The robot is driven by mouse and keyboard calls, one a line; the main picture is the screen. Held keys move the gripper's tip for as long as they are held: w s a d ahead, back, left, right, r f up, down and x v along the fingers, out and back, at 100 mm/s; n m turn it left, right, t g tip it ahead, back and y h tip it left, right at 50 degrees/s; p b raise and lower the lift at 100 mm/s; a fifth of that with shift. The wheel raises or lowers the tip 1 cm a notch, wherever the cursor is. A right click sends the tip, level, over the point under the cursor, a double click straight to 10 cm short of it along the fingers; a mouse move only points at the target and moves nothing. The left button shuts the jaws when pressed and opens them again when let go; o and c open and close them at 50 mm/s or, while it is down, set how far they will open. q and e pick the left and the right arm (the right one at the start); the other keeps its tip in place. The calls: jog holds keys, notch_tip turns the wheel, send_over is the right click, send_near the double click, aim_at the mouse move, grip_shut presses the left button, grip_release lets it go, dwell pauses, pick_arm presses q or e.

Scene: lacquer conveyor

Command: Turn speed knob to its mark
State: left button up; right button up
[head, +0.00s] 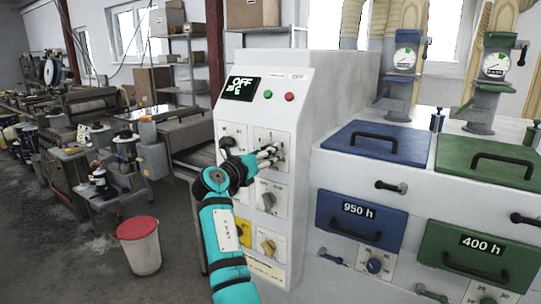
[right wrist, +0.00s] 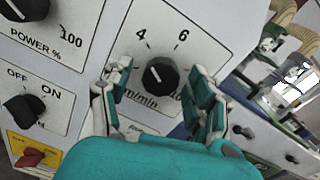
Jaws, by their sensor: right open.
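The speed knob (right wrist: 160,76) is a black round knob on a white plate marked m/min in the right wrist view. The numbers 4 and 6 show above it; part of the scale is hidden by my fingers. Exactly where the knob points is hard to tell. My right gripper (right wrist: 160,92) is open, its fingers on either side of the knob, with gaps still visible. In the head view my right gripper (head: 270,154) is at the upper right plate of the white control panel (head: 305,115) and mostly covers this knob. My left gripper is not in view.
A POWER % knob (right wrist: 25,8) and an OFF/ON switch (right wrist: 24,110) sit left of the speed plate. Below it are a grey knob (head: 267,201) and a yellow knob (head: 268,246). Blue (head: 375,143) and green (head: 490,162) lids stand right.

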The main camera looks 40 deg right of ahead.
jog(key=shift+a+r, duration=0.1)
jog(key=shift+a, duration=0.1)
jog(key=shift+c, duration=0.5)
jog(key=c, duration=1)
jog(key=shift+c, duration=0.2)
